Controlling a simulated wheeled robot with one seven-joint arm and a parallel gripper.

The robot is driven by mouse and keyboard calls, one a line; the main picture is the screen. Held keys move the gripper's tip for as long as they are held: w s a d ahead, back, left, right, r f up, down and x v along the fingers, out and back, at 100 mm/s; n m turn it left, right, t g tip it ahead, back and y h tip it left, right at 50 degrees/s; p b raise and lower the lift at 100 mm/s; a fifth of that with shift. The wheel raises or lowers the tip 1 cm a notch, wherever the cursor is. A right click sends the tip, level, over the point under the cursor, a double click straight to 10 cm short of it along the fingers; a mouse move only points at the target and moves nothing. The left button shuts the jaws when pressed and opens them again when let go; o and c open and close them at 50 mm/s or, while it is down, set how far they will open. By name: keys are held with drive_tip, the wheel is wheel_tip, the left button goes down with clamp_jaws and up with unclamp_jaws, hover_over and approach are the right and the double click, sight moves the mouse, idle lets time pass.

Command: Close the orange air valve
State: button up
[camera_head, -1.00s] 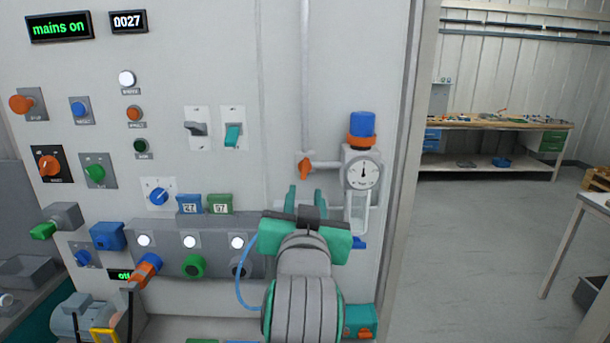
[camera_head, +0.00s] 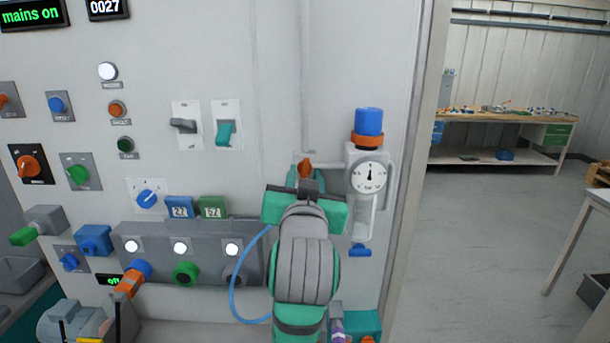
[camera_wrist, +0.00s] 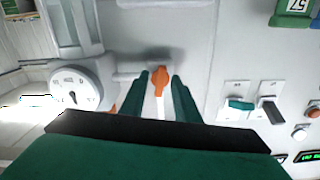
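The orange air valve (camera_head: 305,167) is a small lever handle on the pipe left of the round gauge (camera_head: 368,174). In the wrist view the orange handle (camera_wrist: 159,82) stands between the tips of my two green fingers. My gripper (camera_wrist: 160,88) is open, with a gap visible on each side of the handle. In the head view my gripper (camera_head: 305,178) is just below and in front of the valve, and its fingers are largely hidden behind the wrist.
A regulator with a blue knob (camera_head: 368,122) and orange collar stands right of the valve. A blue hose (camera_head: 236,285) curves beside my arm. Open floor lies to the right.

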clamp_jaws()
drive_tip(key=shift+m, duration=0.3)
drive_tip(key=m, duration=0.7)
drive_tip(key=shift+a, duration=0.2)
drive_tip(key=m, duration=0.4)
drive_tip(key=shift+r+m, duration=0.1)
drive_tip(key=shift+m, duration=0.2)
drive_tip(key=shift+d+m, duration=0.1)
drive_tip(key=shift+m, duration=1.7)
